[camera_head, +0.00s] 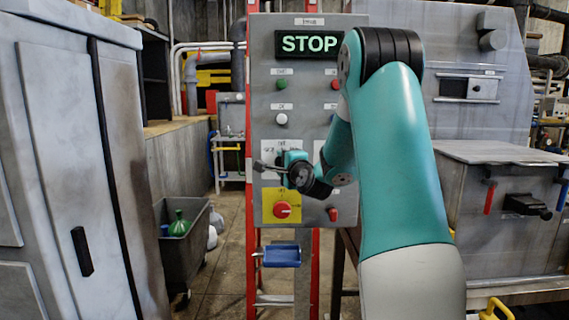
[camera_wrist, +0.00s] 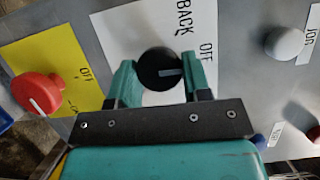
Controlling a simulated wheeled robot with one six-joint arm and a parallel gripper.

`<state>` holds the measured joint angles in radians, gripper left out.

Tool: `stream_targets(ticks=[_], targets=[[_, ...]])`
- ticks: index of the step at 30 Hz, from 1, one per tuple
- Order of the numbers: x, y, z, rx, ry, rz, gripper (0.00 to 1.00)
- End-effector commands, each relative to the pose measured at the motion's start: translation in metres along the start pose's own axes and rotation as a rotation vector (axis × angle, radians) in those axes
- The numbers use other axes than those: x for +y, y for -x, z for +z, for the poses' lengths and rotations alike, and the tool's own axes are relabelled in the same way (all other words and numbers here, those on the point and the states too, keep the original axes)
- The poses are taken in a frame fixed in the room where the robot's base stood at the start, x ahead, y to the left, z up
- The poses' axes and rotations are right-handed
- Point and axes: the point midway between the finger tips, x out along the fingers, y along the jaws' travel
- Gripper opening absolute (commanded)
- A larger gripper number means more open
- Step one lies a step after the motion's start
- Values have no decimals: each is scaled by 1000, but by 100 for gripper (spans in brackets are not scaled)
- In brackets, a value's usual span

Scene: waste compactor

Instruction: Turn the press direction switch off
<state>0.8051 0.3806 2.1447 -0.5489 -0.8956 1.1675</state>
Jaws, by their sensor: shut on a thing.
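The press direction switch is a black round knob (camera_wrist: 160,67) on a white plate (camera_wrist: 128,28) marked BACK and OFF. In the wrist view its pale pointer line lies nearly level, toward the right of the picture. My gripper (camera_wrist: 160,82) has one teal finger on each side of the knob and is shut on it. In the head view my gripper (camera_head: 268,168) is at the grey control panel (camera_head: 258,100), over the white plate (camera_head: 270,145). The knob is hidden there behind my gripper and wrist.
A red knob (camera_wrist: 38,93) on a yellow plate (camera_wrist: 62,62) sits close to one finger. A white button (camera_wrist: 284,42) is on the other side. The panel's lit STOP sign (camera_head: 309,44) is above. A grey cabinet (camera_head: 70,170) stands left, and a bin (camera_head: 190,245) behind.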

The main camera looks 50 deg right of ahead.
Motion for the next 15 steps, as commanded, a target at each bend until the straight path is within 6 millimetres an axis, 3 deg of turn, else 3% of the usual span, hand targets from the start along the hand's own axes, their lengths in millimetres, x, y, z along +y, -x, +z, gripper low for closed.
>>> stream_targets(ticks=[15], targets=[[-1, 0, 4, -9, 34, 16, 21]])
